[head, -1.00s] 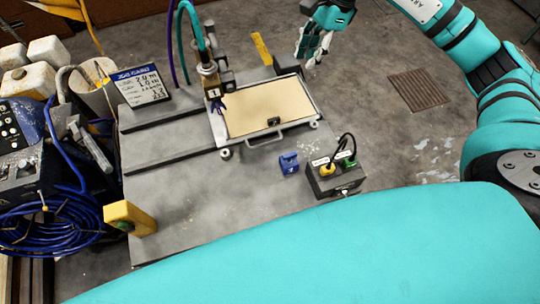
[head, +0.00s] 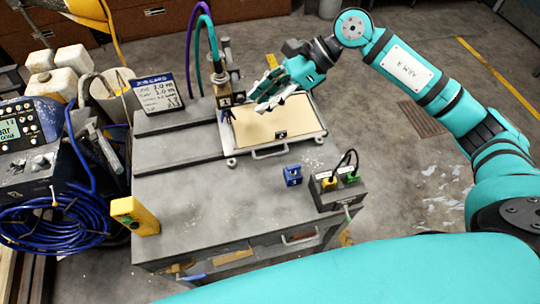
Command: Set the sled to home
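The sled (head: 322,133) looks like a flat metal-framed tray with a tan board (head: 270,122) on it. It has a front bar handle (head: 270,153) and a small black tag on its near edge. A brass nozzle head (head: 226,88) with hoses and a tag "1" stands over its left edge. My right gripper (head: 256,104) is above the far left part of the board, right of the nozzle. Its grey fingers look parted, with nothing seen between them. Whether it touches anything is unclear. My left gripper is not in view.
A control box (head: 340,196) with yellow and green buttons stands at the table's right edge. A small blue block (head: 292,175) is beside it. A job card (head: 152,92) and a yellow post (head: 136,215) stand on the left. The grey tabletop's (head: 215,205) near middle is clear.

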